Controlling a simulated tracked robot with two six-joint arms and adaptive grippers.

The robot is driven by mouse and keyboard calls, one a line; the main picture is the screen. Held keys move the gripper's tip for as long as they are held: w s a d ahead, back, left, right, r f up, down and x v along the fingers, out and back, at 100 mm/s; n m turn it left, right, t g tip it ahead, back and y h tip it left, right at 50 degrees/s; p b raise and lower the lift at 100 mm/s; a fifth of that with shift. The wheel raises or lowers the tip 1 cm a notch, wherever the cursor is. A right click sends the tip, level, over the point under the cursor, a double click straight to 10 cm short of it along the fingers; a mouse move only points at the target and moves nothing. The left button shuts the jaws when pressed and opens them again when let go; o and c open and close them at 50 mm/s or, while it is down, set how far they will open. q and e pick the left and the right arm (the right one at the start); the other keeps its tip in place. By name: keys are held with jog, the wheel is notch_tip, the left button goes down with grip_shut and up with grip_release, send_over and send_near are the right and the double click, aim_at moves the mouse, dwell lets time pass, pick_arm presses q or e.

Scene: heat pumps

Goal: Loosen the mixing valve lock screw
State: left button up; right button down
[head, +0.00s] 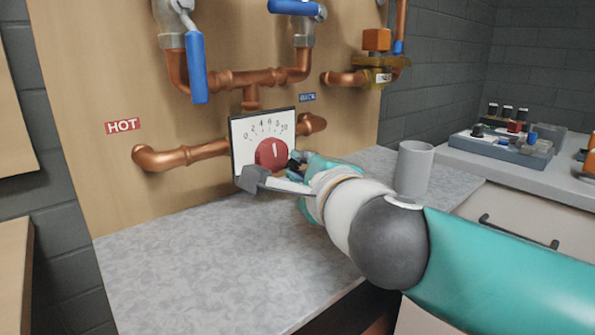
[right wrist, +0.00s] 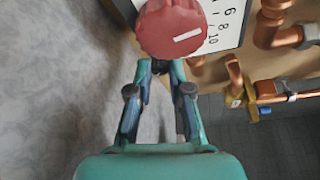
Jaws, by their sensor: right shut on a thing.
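The mixing valve is a white scale plate (head: 249,135) numbered from 0 to 10, with a round red knob (head: 270,153) in its middle. The knob also shows large in the right wrist view (right wrist: 172,26), with a white pointer line on it. My right gripper (head: 275,172) is at the lower edge of the knob. In the right wrist view its fingertips (right wrist: 160,69) are close together just below the knob, shut on a small dark piece, which looks like the lock screw (right wrist: 160,65). The screw is mostly hidden by the fingers. My left gripper is not in view.
Copper pipes (head: 188,155) run along the wooden board, with blue-handled valves (head: 197,68) above. A grey cylinder (head: 413,168) stands right of the valve, behind my right arm. The grey worktop (head: 190,270) is clear at front left. A tray of parts (head: 500,143) lies on the right counter.

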jog(key=shift+a+f, duration=0.1)
jog(key=shift+f, duration=0.15)
jog(key=c, duration=1.1)
grip_release()
jog(key=shift+r, duration=0.15)
jog(key=v, duration=1.2)
